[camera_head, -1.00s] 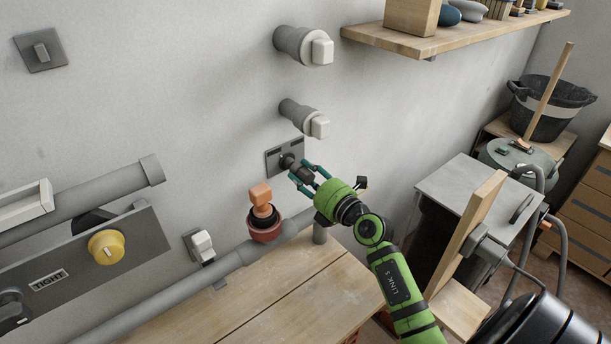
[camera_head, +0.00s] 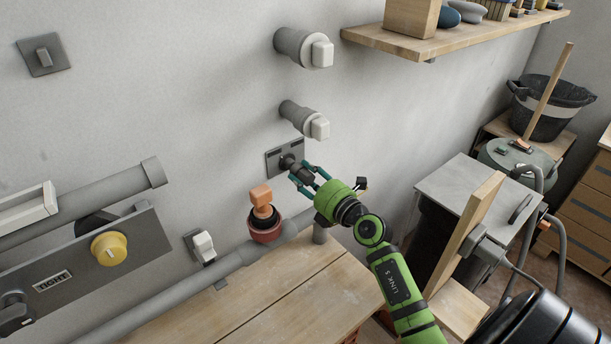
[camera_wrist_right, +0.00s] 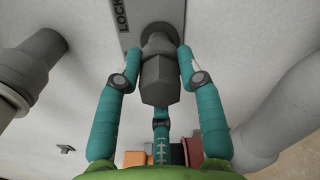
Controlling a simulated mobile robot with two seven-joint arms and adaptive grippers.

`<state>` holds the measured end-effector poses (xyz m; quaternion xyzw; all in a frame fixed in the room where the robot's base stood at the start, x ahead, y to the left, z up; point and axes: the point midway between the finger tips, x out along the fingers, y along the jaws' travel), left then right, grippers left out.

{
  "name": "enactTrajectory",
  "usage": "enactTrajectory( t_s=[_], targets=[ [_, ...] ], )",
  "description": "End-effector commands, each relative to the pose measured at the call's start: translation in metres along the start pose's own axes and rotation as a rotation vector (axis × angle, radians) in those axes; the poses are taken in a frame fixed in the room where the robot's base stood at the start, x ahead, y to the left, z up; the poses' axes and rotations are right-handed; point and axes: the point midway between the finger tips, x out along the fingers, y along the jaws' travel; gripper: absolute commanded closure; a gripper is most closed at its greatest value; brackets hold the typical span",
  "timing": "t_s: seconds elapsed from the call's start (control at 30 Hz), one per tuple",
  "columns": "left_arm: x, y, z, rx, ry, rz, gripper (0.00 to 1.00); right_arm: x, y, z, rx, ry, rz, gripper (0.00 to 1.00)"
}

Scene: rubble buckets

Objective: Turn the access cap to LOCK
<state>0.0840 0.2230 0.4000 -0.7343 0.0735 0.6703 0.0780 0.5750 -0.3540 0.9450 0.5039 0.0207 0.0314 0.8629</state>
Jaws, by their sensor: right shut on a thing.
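The access cap (camera_head: 288,162) is a dark grey fitting on a grey wall plate (camera_head: 272,157), low on the wall in the head view. My right gripper (camera_head: 301,177) reaches it from the front right. In the right wrist view, the teal fingers of my right gripper (camera_wrist_right: 159,75) are shut on the cap's dark grey faceted body (camera_wrist_right: 160,82), one on each side. The plate (camera_wrist_right: 195,14) behind it carries the word LOCK (camera_wrist_right: 122,14) at its upper left. Where the cap points is hard to tell. My left gripper is not in view.
An orange-handled valve (camera_head: 261,196) on a red base stands left of the cap. Two white-capped pipe stubs (camera_head: 318,53) stick out above. A wooden bench top (camera_head: 260,300) lies below. A yellow knob (camera_head: 108,248) sits on a panel marked TIGHT at the left.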

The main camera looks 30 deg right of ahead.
Motion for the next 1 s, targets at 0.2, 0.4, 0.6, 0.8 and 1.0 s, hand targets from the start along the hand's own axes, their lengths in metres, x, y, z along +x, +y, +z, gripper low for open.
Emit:
enactTrajectory(
  t_s=[0.2, 0.4, 0.6, 0.8, 1.0],
  targets=[
    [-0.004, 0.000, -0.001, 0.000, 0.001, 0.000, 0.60, 0.001, 0.001, 0.000, 0.000, 0.000, 0.001, 1.00],
    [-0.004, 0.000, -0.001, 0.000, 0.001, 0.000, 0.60, 0.008, 0.000, 0.000, 0.001, -0.001, 0.000, 1.00],
    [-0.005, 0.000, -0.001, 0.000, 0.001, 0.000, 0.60, 0.015, 0.000, 0.001, 0.001, -0.002, 0.000, 1.00],
    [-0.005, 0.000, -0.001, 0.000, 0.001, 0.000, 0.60, 0.022, 0.001, 0.001, 0.000, -0.002, 0.001, 1.00],
    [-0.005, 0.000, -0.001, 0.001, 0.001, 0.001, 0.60, 0.028, 0.001, 0.001, -0.001, -0.001, 0.001, 1.00]
  ],
)
